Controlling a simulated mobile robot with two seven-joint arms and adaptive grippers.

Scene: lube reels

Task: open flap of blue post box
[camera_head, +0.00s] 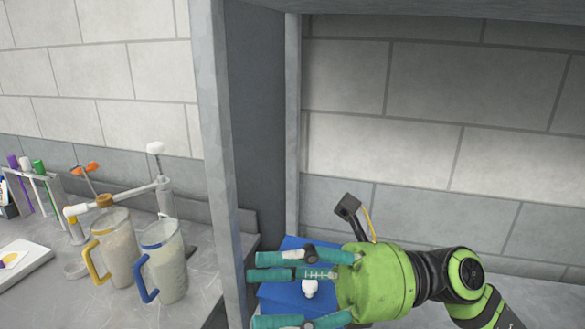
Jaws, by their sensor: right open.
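The blue post box (285,293) stands low behind the grey upright, in the lower middle of the head view. My right gripper (254,290) comes in from the right, with its teal fingers pointing left across the box. The fingers are spread apart and hold nothing. A small white knob (310,288) shows between the fingers, in front of the blue surface. The fingers and the green palm hide much of the box, and I cannot make out its flap. Whether a finger touches the box cannot be told. My left gripper is out of view.
A grey upright panel (215,150) stands just left of the box. Beyond it, a counter holds a yellow-handled jug (115,250), a blue-handled jug (165,262), a metal stand with a white knob (155,148) and a rack of coloured tubes (37,185). A brick wall stands behind.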

